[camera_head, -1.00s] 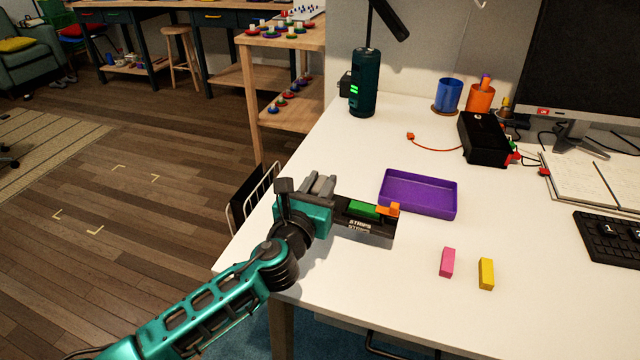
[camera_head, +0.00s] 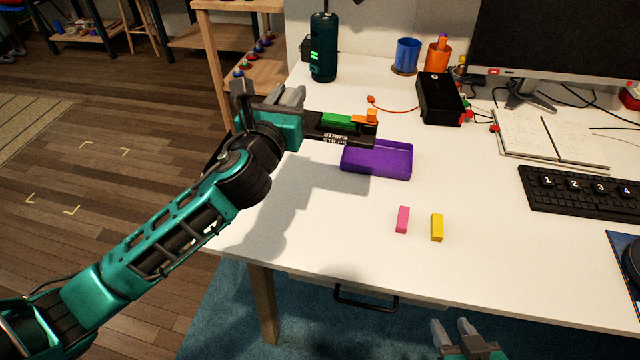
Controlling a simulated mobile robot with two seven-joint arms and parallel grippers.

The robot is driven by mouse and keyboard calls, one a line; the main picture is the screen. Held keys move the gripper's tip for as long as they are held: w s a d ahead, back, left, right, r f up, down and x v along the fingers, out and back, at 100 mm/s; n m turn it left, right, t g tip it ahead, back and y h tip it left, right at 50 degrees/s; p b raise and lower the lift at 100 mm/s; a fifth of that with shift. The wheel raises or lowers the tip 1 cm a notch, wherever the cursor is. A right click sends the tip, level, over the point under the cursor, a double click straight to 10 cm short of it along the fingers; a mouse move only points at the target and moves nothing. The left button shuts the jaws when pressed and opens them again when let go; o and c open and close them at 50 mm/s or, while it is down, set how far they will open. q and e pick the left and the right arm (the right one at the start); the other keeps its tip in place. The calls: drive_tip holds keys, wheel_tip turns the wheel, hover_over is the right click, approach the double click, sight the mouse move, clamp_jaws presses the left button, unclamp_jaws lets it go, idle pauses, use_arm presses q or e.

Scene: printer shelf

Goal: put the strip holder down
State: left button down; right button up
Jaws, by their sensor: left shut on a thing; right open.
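The strip holder (camera_head: 350,136) is a black box with "STRIPS" lettering, with a green strip (camera_head: 337,120) and an orange piece (camera_head: 366,116) at its top. My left gripper (camera_head: 306,118) is shut on its left end and holds it above the white desk (camera_head: 330,230), with a shadow falling below the arm. The holder covers part of the back left of the purple tray (camera_head: 378,163) in the view. My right gripper (camera_head: 466,338) shows at the bottom edge, open and empty, below the desk's front edge in the picture.
A pink block (camera_head: 402,219) and a yellow block (camera_head: 437,227) stand on the desk in front of the tray. A black box (camera_head: 440,98), notebook (camera_head: 550,137), keyboard (camera_head: 585,192) and dark green cylinder (camera_head: 323,48) are around. The desk's front left is clear.

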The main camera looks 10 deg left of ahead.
use_arm(q)
wheel_tip(320, 180, down, 16)
drive_tip(key=b, duration=0.7)
drive_tip(key=shift+r, duration=0.25)
wheel_tip(320, 180, down, 4)
drive_tip(key=b, duration=0.3)
drive_tip(key=shift+f, duration=0.1)
use_arm(e)
drive_tip(key=w+a+f+y, duration=0.1)
drive_tip(key=a+f, duration=0.2)
drive_tip(key=f, duration=0.2)
drive_tip(key=shift+w+f, duration=0.3)
drive_tip(key=shift+a, duration=0.1)
